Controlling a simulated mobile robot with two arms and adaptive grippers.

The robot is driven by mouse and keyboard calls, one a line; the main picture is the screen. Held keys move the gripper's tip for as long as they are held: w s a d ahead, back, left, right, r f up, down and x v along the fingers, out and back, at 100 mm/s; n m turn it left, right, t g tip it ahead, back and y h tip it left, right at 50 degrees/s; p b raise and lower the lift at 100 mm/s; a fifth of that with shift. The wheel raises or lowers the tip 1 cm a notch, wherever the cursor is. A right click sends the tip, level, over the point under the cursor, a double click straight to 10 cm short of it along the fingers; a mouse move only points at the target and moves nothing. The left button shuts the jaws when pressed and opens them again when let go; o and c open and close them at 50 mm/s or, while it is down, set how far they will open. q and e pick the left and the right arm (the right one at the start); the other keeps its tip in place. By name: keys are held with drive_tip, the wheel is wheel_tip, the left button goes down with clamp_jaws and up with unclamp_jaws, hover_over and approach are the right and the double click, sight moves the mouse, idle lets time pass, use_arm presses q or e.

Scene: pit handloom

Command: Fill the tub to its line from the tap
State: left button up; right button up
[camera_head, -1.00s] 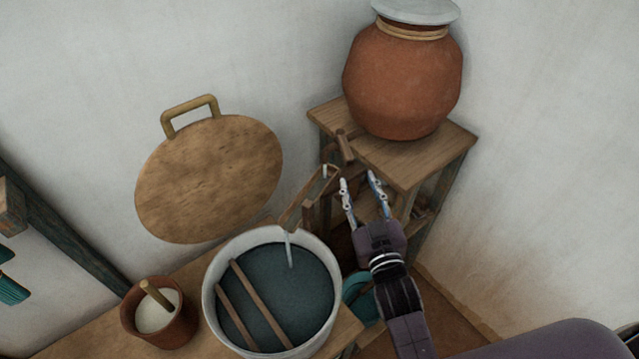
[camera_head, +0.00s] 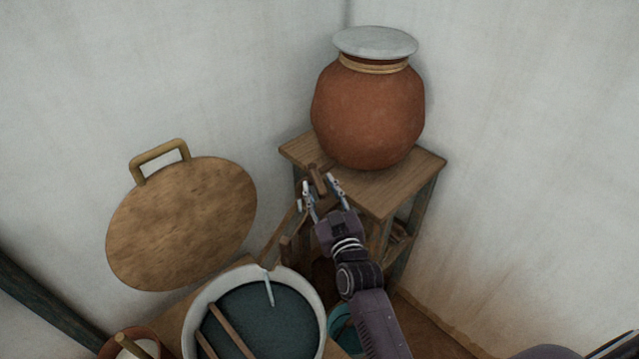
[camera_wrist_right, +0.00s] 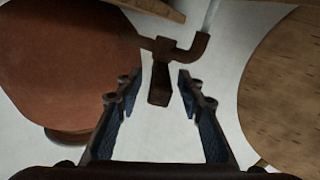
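The pale tub (camera_head: 195,312) is at the bottom of the head view, holding dark teal liquid; I cannot make out its line. A thin pale stream (camera_head: 269,290) drops into it from a wooden chute (camera_head: 281,238). The brown tap (camera_wrist_right: 200,46) also shows a pale stream at its spout in the right wrist view. My right gripper (camera_head: 322,190) is open around the tap's handle (camera_wrist_right: 160,84), a finger on either side, with visible gaps. The clay pot (camera_head: 368,112) stands behind the tap. My left gripper is not in view.
The pot stands on a wooden stand (camera_head: 400,197). A round wooden lid (camera_head: 183,222) leans against the wall. Two wooden sticks (camera_head: 230,332) lie over the tub. A small clay pot (camera_head: 112,343) stands left of it, a teal vessel (camera_head: 343,330) low on its right.

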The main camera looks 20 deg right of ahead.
drive_tip(key=shift+w, duration=0.4)
drive_tip(key=shift+c, duration=0.2)
clamp_jaws()
